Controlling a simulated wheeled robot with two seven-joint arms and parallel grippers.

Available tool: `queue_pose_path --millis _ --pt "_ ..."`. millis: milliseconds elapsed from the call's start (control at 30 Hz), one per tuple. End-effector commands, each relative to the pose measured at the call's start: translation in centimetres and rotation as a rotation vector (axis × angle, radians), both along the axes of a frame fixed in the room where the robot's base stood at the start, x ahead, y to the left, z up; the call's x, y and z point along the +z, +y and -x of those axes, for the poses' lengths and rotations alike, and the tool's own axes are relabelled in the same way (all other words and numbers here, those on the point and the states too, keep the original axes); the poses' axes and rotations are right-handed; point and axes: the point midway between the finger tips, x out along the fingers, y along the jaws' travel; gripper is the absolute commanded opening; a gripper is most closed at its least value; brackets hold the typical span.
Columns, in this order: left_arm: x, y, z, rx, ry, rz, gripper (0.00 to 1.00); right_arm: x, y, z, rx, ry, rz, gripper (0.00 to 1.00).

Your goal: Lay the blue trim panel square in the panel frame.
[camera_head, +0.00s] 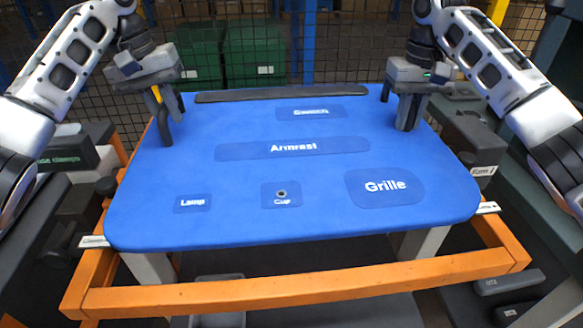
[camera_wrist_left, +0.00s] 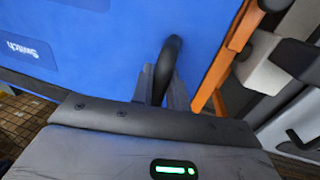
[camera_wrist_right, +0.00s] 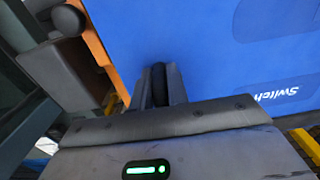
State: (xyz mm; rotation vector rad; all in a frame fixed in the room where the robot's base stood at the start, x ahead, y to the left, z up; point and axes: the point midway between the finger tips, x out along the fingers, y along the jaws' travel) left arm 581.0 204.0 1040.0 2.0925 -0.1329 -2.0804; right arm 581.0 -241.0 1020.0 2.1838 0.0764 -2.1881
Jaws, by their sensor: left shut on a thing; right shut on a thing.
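The blue trim panel (camera_head: 240,185) spans the middle of the head view, face up, with areas marked Switch, Armrest, Lamp, Cup and Grille. The orange panel frame (camera_head: 300,293) shows below its near edge and along its left and right sides. A gap shows between the panel's near edge and the frame's front bar. My left gripper (camera_head: 163,125) is shut on a dark grip (camera_wrist_left: 168,70) at the panel's far left. My right gripper (camera_head: 408,112) is shut on a dark grip (camera_wrist_right: 160,82) at its far right. I cannot tell whether the panel touches the frame.
White label plates (camera_head: 93,241) and (camera_head: 487,208) sit on the frame's sides. Pale posts show below the panel. Green crates (camera_head: 255,50) and a mesh fence stand behind. A bin marked Form (camera_head: 478,150) is at right, and dark boxes (camera_head: 65,150) are at left.

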Motion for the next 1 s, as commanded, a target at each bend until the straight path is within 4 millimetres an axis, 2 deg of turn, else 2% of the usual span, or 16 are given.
queue_pose_path --millis 267,1000 --pt "-0.9 0.2 0.0 0.004 -0.002 -0.001 0.0 -0.9 -0.2 0.0 -0.004 -0.002 0.002 0.0" --pt "-5.8 0.2 0.0 0.004 -0.002 -0.001 0.0 -5.7 -0.2 0.0 -0.004 -0.003 0.002 0.0"
